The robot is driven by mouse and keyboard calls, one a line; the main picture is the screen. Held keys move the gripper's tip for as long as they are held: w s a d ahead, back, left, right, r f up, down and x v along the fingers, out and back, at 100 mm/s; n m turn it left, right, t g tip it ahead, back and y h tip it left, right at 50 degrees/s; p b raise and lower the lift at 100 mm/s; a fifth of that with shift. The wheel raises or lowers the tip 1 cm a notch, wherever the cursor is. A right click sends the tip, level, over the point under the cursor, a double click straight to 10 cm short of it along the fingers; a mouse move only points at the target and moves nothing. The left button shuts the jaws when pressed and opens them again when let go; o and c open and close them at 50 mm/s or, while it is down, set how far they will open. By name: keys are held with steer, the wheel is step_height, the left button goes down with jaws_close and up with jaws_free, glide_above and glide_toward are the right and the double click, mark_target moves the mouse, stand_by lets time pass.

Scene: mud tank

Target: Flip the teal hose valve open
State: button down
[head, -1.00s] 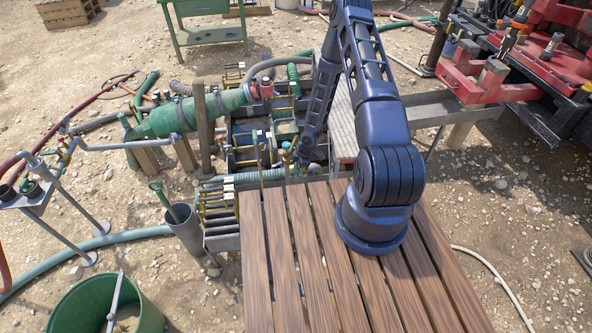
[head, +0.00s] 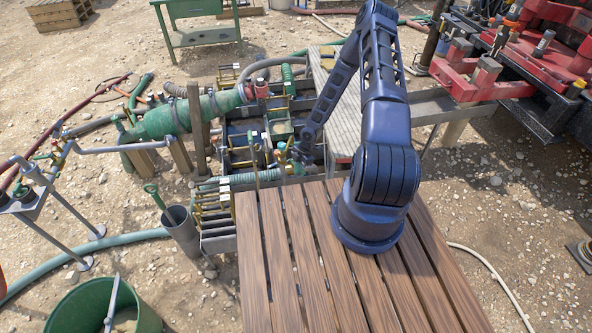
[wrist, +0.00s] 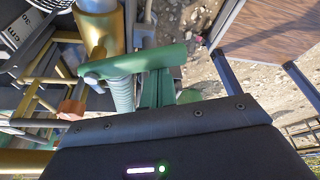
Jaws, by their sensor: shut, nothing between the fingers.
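A teal-green lever (wrist: 135,61), which looks like the hose valve's handle, lies across the middle of the wrist view. It sits beside a brass-coloured pipe (wrist: 112,28), with a ribbed green hose (wrist: 122,93) below it. In the head view a small teal part on brass fittings (head: 281,147) shows at the near side of the tank; I take it for the same valve. My gripper (head: 300,156) is low at the tank, close to the right of that part. Its dark housing fills the bottom of the wrist view and its fingertips are hidden there. Contact with the lever cannot be told.
The wooden slatted deck (head: 290,255) lies in front of the tank. A grey walkway (head: 340,100) runs along the tank's right side. A large green pipe (head: 180,115) and wooden posts stand left. A grey bucket (head: 182,232) stands near the deck's left edge.

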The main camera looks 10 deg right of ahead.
steer(key=d+n, duration=0.1)
steer(key=d+n+g, duration=0.1)
steer(key=n, duration=0.1)
steer(key=shift+w+d, duration=0.2)
steer(key=shift+w, duration=0.15)
steer(key=shift+w+d+n+g+h, duration=0.25)
steer(key=shift+w+d+n+h, duration=0.5)
steer(key=shift+n, duration=0.8)
steer(key=shift+w+d+n+g+h, duration=0.25)
steer(key=shift+w+d+n, duration=0.3)
steer(key=shift+w+n, duration=0.75)
steer(key=shift+w+d+n+g+h, duration=0.2)
steer(key=shift+w+d+n+h, duration=0.4)
steer(key=shift+n, duration=1.25)
steer(key=shift+d, duration=0.1)
steer(key=shift+w, duration=0.15)
steer(key=shift+w+r, duration=0.25)
steer(key=shift+r, duration=0.35)
steer(key=v, duration=0.8)
steer(key=shift+s+r, duration=0.15)
steer(key=shift+r, duration=0.15)
